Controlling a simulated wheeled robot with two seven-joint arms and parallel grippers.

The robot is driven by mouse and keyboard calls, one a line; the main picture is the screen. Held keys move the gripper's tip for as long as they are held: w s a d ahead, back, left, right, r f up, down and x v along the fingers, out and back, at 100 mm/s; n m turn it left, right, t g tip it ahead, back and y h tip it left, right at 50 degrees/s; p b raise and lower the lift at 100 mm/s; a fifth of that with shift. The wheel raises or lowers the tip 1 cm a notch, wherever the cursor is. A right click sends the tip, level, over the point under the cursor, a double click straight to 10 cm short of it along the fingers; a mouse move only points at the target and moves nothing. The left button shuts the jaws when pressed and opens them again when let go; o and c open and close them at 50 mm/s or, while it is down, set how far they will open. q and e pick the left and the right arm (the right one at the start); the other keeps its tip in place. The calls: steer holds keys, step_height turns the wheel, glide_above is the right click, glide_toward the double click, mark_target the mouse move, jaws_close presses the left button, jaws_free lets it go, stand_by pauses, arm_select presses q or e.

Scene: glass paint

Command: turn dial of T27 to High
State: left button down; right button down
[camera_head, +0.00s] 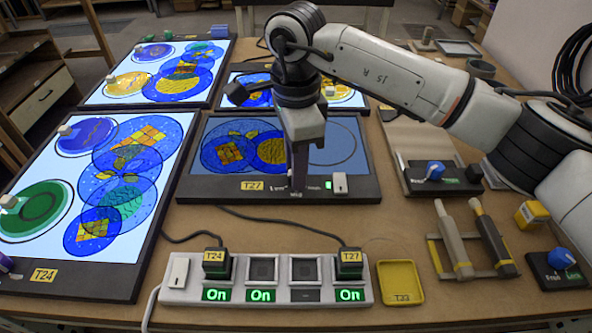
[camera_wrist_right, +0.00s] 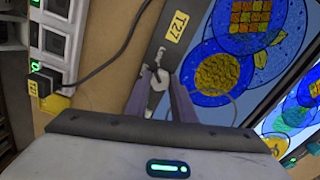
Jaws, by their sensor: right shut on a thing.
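The T27 light panel (camera_head: 220,188) lies in the middle of the head view, with a yellow T27 label (camera_head: 252,185) on its dark front edge. Its screen is a dimmer blue than the other panels. My right gripper (camera_head: 297,184) reaches down to that front edge, right of the label, and hides the dial in the head view. In the right wrist view, my right gripper (camera_wrist_right: 161,97) is shut on the small pale dial (camera_wrist_right: 158,80), one finger on each side. The dial's pointing direction is hard to tell. My left gripper is not in view.
A white switch (camera_head: 340,184) sits right of the dial, beside a green light. The power strip (camera_head: 328,294) in front has several switches showing On. The T24 panel (camera_head: 150,245) is at left. A yellow tray (camera_head: 400,282), a tool rack and blue-knobbed boxes are at right.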

steer(key=n+b, duration=0.1)
steer(key=n, duration=0.3)
steer(key=shift+n+b, duration=0.3)
steer(key=shift+b, duration=0.1)
steer(key=n, duration=0.5)
steer(key=shift+n+b, duration=0.3)
steer(key=shift+b, duration=0.1)
steer(key=n, duration=0.5)
steer(key=shift+r, duration=0.1)
steer(key=n, duration=0.5)
steer(key=shift+n, duration=0.3)
steer(key=c, duration=1.5)
jaws_free()
